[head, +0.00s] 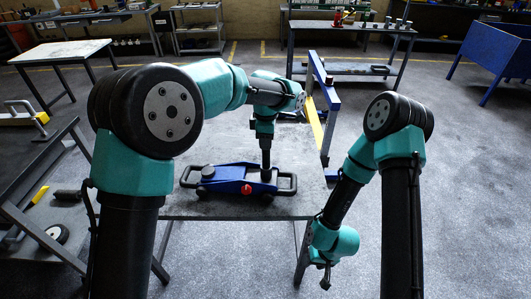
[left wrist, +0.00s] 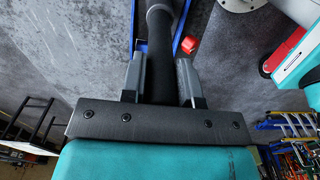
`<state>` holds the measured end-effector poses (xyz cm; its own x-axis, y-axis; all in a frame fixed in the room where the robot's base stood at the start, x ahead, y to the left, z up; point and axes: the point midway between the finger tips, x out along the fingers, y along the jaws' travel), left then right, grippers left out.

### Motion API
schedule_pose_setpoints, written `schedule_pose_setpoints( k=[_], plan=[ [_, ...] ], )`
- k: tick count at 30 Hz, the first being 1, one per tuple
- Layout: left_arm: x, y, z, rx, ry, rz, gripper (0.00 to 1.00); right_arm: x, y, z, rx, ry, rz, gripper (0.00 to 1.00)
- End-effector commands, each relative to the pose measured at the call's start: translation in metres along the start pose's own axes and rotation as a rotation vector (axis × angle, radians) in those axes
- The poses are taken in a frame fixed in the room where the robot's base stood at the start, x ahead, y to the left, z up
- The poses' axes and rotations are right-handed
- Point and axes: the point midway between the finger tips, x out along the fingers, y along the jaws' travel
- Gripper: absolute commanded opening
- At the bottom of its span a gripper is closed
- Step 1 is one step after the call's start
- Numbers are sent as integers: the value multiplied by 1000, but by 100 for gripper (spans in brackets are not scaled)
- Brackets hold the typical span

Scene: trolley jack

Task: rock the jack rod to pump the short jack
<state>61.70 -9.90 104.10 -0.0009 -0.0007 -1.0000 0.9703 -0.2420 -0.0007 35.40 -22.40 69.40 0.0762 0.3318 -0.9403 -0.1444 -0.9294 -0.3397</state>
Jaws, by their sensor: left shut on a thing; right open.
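The blue trolley jack (head: 237,184) lies on the table with black loop handles at both ends and a red part on its near side. Its dark jack rod (head: 266,160) stands roughly upright from its right half. My left gripper (head: 266,140) is above the jack at the rod's upper part. In the left wrist view the gripper (left wrist: 162,75) has a finger on each side of the black rod (left wrist: 161,50) and is shut on it. Blue edges of the jack (left wrist: 180,22) show beyond. My right gripper (head: 326,272) hangs low, right of the table, open and apart from the jack.
The grey table (head: 205,209) has bare room in front of the jack. A blue and yellow frame (head: 327,110) stands just behind and right of it. A workbench (head: 350,27) stands at the back, and a blue bin (head: 495,55) at far right.

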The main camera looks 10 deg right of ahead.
Motion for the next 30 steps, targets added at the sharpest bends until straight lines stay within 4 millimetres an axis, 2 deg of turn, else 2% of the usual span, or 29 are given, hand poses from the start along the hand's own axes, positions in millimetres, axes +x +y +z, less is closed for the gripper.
schedule_pose_setpoints(
  k=[5,14,25,30],
  plan=[
    [1,0,6,3,30,-2,0,0,0,0,0,0,0,47],
    [3,0,28,3,154,-2,0,0,0,0,0,0,0,47],
    [4,0,30,1,170,-1,0,0,0,0,0,0,0,47],
    [6,-1,38,4,211,-3,0,0,0,0,0,0,0,47]
  ],
)
